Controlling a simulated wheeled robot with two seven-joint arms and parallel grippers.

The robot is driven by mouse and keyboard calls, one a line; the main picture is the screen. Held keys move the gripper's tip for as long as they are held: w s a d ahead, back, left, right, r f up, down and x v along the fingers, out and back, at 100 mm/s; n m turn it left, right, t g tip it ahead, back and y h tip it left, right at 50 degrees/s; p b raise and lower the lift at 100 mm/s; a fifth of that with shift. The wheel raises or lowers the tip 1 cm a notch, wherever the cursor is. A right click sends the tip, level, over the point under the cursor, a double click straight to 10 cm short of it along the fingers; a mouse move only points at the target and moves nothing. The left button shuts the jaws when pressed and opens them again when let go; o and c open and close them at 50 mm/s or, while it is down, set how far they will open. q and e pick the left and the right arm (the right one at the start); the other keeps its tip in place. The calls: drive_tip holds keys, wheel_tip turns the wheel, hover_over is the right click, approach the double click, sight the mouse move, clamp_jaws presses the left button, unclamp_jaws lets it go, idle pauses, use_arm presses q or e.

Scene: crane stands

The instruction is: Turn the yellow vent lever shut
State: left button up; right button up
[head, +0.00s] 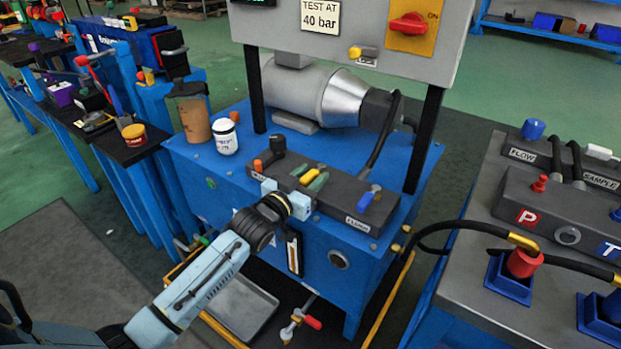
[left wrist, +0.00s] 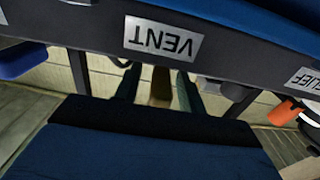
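The yellow vent lever (head: 310,176) is on top of the dark grey valve block (head: 340,190) on the blue bench. My left gripper (head: 308,180) reaches it from the front, with one green finger on each side of the lever. In the left wrist view the VENT label (left wrist: 163,38) shows upside down, and the brownish-looking lever (left wrist: 160,86) lies between the two dark fingers of my left gripper (left wrist: 158,90). Narrow gaps show between the lever and both fingers, so the gripper looks open. The lever's pivot is not clear. My right gripper is not in view.
A blue-handled valve (head: 367,199) stands to the right on the block, and an orange knob (head: 258,165) with a black handle to the left. A white-lidded jar (head: 225,136) stands behind left. The motor (head: 318,95) and panel (head: 350,40) rise behind.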

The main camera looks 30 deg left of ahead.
use_arm(q)
drive_tip(key=shift+w, duration=0.15)
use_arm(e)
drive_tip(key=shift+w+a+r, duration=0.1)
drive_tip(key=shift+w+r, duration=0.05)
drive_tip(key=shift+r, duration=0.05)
use_arm(q)
clamp_jaws()
